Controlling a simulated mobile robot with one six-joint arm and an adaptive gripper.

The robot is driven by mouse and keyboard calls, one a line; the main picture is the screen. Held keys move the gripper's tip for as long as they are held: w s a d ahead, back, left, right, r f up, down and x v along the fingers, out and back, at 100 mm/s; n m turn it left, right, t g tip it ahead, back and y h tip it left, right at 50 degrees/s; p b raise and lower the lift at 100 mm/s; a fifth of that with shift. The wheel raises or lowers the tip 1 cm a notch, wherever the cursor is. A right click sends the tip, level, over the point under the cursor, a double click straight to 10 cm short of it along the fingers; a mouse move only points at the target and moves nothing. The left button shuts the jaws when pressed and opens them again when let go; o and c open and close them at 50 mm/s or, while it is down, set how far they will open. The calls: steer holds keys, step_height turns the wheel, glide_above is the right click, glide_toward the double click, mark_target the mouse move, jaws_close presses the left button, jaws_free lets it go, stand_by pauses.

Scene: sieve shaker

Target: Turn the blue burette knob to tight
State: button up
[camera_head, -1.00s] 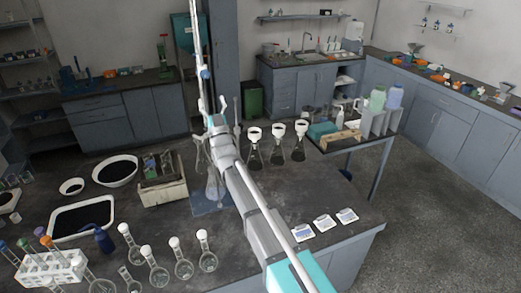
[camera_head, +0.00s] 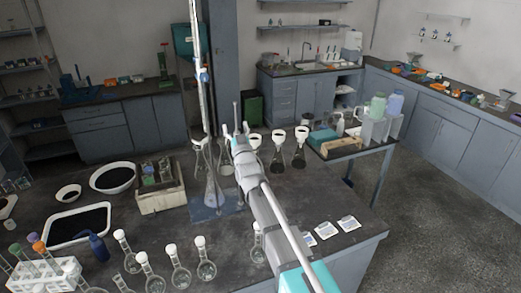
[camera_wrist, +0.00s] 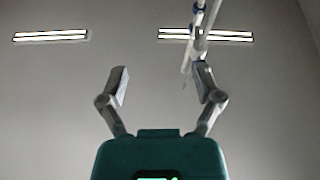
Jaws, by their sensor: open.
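The tall white burette (camera_head: 198,45) stands upright above a conical flask (camera_head: 212,188) in the head view. Its blue knob (camera_head: 203,76) is small on the lower part of the tube, and I cannot tell its turn angle. My gripper (camera_head: 236,129) is open and empty, to the right of the burette and lower than the knob in the picture. In the wrist view my gripper (camera_wrist: 163,75) has its fingers spread wide. The burette (camera_wrist: 207,25) runs slanted behind and above the right finger there, not between the fingers. Blue patches show on it, too small to read.
Round flasks (camera_head: 180,275) line the near bench edge. A wooden box (camera_head: 160,200) is left of the burette's blue base (camera_head: 232,204).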

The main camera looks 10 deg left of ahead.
steer(key=w+d+f+m+g+h+b, duration=0.1)
steer(key=d+f+g+h, duration=0.2)
steer(key=d+f, duration=0.5)
steer(key=shift+w+d+f+g+h, duration=0.2)
steer(key=shift+d+f+g+h, duration=0.05)
steer(key=shift+f+g+h, duration=0.05)
steer(key=shift+d, duration=0.1)
steer(key=s+d+f+m+g+h+b, duration=0.1)
steer(key=s+d+f+g+h, duration=0.25)
steer(key=d+f, duration=0.5)
steer(key=s+d+f+m+g+h+b, duration=0.1)
steer(key=s+d+f+g+h+b, duration=0.1)
steer(key=s+d+f+g, duration=0.5)
steer(key=s+d+f+m+g+h, duration=0.1)
steer(key=s+d+f+g, duration=0.2)
steer(key=s+d, duration=0.5)
steer(key=s+d+f+m+g+b, duration=0.1)
steer(key=s+d+f+g, duration=0.2)
steer(key=s+d+f, duration=0.2)
steer(key=s+d, duration=0.3)
steer(key=s, duration=0.1)
steer(key=shift+s+d+m+h+b, duration=0.3)
steer(key=shift+h, duration=0.05)
